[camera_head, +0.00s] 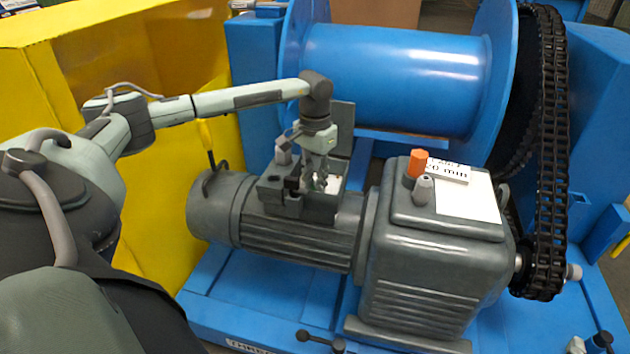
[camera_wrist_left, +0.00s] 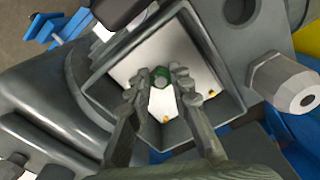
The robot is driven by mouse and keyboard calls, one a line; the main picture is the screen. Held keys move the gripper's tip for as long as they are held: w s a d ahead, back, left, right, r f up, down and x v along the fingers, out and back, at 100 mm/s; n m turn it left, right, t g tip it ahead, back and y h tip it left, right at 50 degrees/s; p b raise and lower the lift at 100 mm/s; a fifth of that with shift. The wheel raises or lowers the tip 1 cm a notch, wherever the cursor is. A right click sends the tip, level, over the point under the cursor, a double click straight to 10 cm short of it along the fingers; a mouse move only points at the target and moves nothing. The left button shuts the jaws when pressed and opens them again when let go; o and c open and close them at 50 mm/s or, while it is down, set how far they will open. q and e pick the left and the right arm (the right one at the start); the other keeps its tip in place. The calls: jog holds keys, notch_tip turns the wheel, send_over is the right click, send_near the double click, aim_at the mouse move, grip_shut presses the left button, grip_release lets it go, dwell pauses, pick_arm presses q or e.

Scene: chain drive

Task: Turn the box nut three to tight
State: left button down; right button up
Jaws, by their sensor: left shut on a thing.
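The grey terminal box (camera_head: 318,208) sits open on top of the motor (camera_head: 285,238) in the head view. The left wrist view looks down into the box (camera_wrist_left: 222,62), with its pale floor. My left gripper (camera_head: 320,180) points down into the box; its fingertips (camera_wrist_left: 160,84) are closed around a small nut with a green part by it (camera_wrist_left: 160,72). I take it as box nut three, though no number is readable. Two small brass-coloured pieces (camera_wrist_left: 211,93) show near it on the floor. How tight the nut is cannot be seen. My right gripper is not in view.
A raised grey plate (camera_head: 343,120) stands behind the box. The gearbox (camera_head: 435,250), with an orange cap (camera_head: 418,162), is to the right. The blue drum (camera_head: 400,80) stands behind and the chain (camera_head: 553,150) hangs far right. A large gland (camera_wrist_left: 292,88) protrudes from the box's side.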

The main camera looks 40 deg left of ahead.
aim_at(315, 186)
pick_arm(q)
jog(key=c, duration=1.6)
grip_release()
jog(key=shift+r, duration=0.2)
jog(key=shift+o, duration=1.2)
jog(key=shift+f, duration=0.1)
notch_tip(315, 186, up, 12)
